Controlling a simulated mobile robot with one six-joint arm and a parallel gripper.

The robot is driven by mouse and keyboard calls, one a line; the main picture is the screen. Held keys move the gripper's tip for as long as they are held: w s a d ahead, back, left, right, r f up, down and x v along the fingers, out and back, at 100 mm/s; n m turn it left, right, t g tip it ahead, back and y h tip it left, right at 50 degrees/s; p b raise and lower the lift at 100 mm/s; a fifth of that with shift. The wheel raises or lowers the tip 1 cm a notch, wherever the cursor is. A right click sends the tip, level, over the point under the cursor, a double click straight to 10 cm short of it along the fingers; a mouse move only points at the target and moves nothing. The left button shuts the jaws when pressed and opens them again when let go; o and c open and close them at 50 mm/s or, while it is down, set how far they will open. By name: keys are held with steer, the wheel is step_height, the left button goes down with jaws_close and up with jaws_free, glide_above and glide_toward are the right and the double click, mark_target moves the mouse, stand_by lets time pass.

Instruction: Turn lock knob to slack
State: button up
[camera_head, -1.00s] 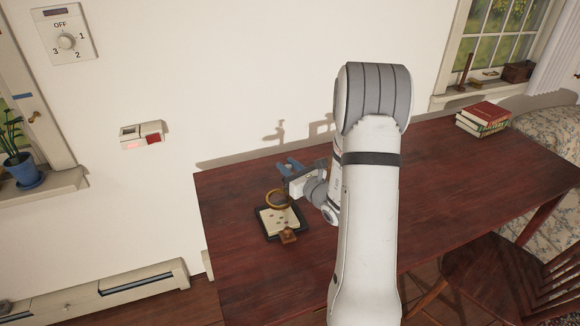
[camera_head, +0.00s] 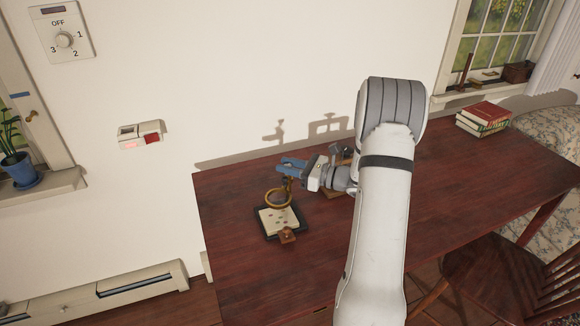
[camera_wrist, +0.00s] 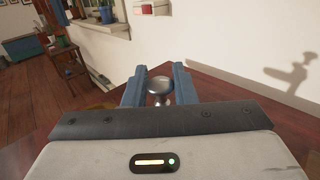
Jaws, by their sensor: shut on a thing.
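A round silver-grey lock knob (camera_wrist: 160,86) sits between the two blue fingers of my gripper (camera_wrist: 160,76) in the wrist view. My gripper is shut on it. In the head view my gripper (camera_head: 291,167) is at the upper part of a small stand with a brass ring (camera_head: 277,198), near the table's back left. The knob itself is hidden there by the fingers. No slack or tight marking is legible.
A dark tray (camera_head: 301,223) holding a pale card lies below the ring, with a small wooden block (camera_head: 287,236) at its front. Another small stand (camera_head: 344,152) is partly hidden behind my arm. Books (camera_head: 484,118) lie at the far right. The wooden table (camera_head: 450,165) is clear between.

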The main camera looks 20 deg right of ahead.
steer(key=n+g+y, duration=0.2)
steer(key=g, duration=0.1)
steer(key=n+g+y+p, duration=0.1)
steer(key=n+g+y, duration=0.1)
steer(key=n+g, duration=0.1)
steer(key=shift+g, duration=0.6)
steer(key=shift+n+g, duration=0.3)
steer(key=shift+n, duration=0.1)
steer(key=o, duration=0.9)
steer(key=shift+v, duration=3.9)
steer(key=shift+a+f, duration=0.1)
